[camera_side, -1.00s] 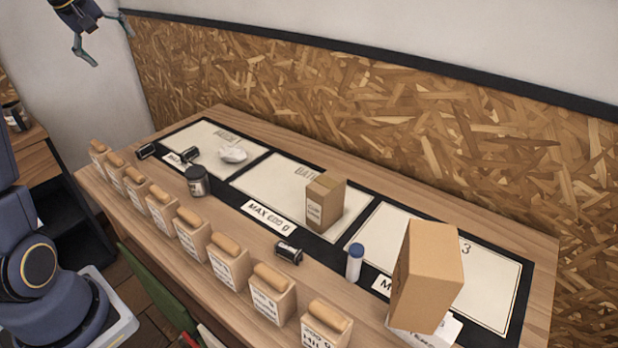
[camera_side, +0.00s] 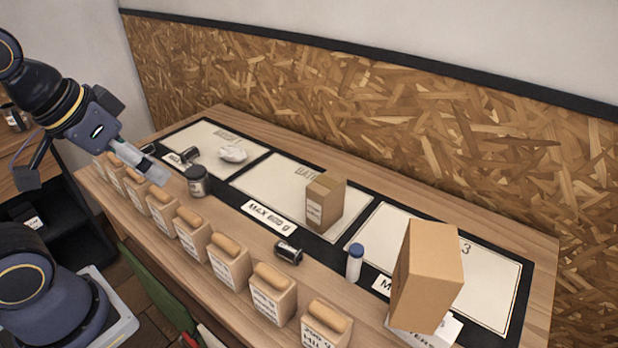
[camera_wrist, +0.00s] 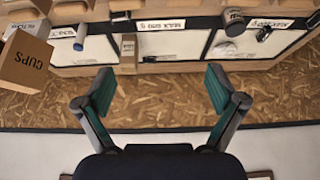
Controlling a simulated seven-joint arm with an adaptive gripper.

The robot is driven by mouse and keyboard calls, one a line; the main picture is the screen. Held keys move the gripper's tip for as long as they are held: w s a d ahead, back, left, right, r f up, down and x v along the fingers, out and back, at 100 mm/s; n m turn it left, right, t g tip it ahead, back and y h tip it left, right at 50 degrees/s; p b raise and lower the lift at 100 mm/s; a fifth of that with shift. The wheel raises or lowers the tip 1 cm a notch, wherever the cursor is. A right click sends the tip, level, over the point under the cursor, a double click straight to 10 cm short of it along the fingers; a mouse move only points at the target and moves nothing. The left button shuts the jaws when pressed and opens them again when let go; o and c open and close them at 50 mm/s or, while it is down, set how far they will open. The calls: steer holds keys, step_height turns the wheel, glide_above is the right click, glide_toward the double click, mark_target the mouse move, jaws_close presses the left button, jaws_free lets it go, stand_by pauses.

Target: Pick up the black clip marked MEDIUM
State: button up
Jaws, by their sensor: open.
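Several small black clips lie on the wooden counter, and I cannot read MEDIUM on any of them. One black clip (camera_side: 289,250) lies in front of the middle mat; it also appears near the top of the wrist view (camera_wrist: 121,17). Another black clip (camera_side: 190,155) is by the left mat. My gripper (camera_side: 145,165) is open and empty above the counter's left end. In the wrist view, its fingers (camera_wrist: 160,89) are spread wide with only wall board between them.
A row of wooden blocks (camera_side: 230,262) lines the counter's front edge. Crumpled white paper (camera_side: 233,153) lies on the left mat.

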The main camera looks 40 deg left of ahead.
steer(key=c, duration=0.6)
steer(key=shift+c, duration=0.2)
